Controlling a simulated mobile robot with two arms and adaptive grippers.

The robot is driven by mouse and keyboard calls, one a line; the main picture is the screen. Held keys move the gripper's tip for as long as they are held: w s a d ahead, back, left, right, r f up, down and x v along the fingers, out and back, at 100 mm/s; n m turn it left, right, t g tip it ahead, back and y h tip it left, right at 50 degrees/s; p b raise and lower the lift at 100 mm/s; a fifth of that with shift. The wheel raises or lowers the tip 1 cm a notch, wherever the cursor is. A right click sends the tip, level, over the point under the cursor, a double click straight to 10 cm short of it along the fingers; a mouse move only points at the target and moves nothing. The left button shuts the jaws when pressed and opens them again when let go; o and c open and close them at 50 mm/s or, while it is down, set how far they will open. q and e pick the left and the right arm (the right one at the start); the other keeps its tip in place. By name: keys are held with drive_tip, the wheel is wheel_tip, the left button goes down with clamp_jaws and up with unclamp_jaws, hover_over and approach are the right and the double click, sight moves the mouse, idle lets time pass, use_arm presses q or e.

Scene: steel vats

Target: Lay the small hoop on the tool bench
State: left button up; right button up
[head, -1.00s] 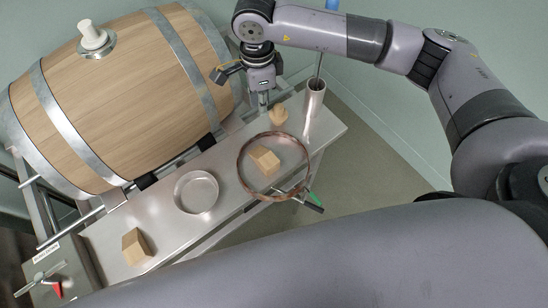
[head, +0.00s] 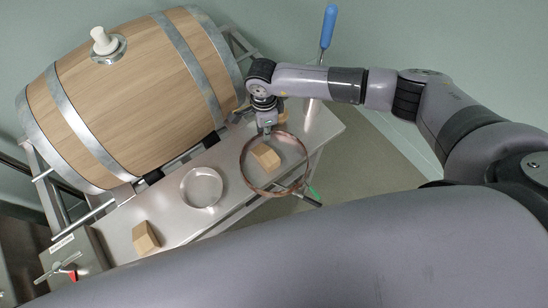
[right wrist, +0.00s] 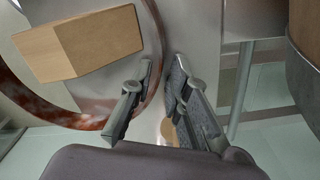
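The copper-brown hoop (head: 243,165) is at the right part of the steel bench (head: 232,160), its near side reaching past the front edge. A wooden block (head: 265,156) shows inside its ring; whether the hoop rests on the bench top is unclear. My right gripper (head: 268,128) is at the hoop's far rim. In the right wrist view the right gripper (right wrist: 163,64) has its fingers apart, with the hoop's rim (right wrist: 45,108) passing at and between them; no grip shows. That view also shows the block (right wrist: 80,44). My left gripper is not in view.
A wooden barrel (head: 135,95) lies on a rack behind the bench. A round metal dish (head: 202,187) and another wooden block (head: 145,237) stand left of the hoop. A blue-handled tool (head: 328,27) rises at the back right. A green-tipped tool (head: 312,196) lies by the hoop.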

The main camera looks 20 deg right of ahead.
clamp_jaws()
idle(0.6)
